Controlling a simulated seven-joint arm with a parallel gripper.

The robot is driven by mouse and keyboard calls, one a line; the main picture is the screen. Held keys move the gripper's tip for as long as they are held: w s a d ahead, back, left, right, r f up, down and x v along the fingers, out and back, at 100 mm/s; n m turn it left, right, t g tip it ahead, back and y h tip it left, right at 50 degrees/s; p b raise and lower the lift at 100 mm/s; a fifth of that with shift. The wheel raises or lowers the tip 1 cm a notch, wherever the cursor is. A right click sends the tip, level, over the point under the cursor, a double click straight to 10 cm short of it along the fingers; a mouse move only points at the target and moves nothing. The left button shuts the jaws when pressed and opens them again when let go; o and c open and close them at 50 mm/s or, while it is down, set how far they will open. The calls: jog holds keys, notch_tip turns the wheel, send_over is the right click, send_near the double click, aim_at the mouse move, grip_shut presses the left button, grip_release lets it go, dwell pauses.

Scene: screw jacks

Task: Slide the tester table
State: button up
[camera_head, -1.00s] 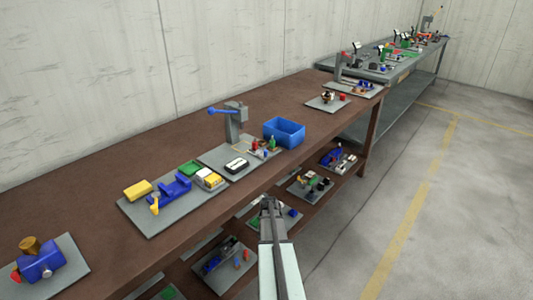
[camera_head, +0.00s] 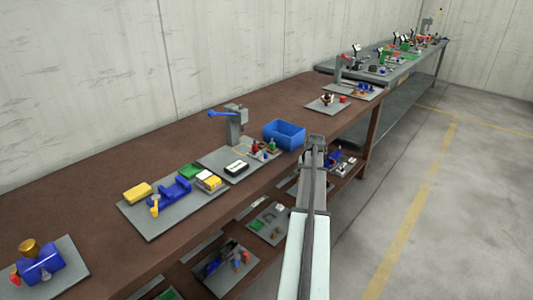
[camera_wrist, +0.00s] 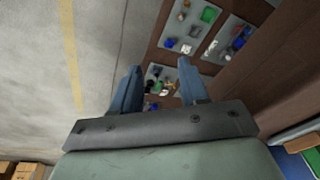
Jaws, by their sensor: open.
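A grey upright device (camera_head: 236,128) with a blue lever stands on a grey base plate (camera_head: 212,160) on the brown bench. It looks like the tester, but its sliding table is too small to make out. A black-and-white item (camera_head: 237,167) and small red and green pieces (camera_head: 264,148) sit on the same plate. My gripper (camera_head: 315,142) is beyond the bench's front edge, to the right of that plate and apart from it. In the wrist view, my gripper (camera_wrist: 159,68) has its two fingers spread, with nothing held between them.
A blue bin (camera_head: 284,133) stands right of the tester, close to my gripper in the picture. Plates with a blue vise (camera_head: 170,190) and other parts lie further left. A lower shelf holds more plates (camera_head: 268,223). The floor (camera_head: 440,220) at right is clear.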

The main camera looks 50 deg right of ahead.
jog(key=w+r+n+t, duration=0.1)
jog(key=w+r+n, duration=0.25)
jog(key=r, duration=0.65)
jog(key=n+t, duration=0.1)
jog(key=n, duration=0.4)
send_near(266, 153)
jog(key=x, duration=0.9)
jog(key=shift+f, duration=0.1)
grip_shut()
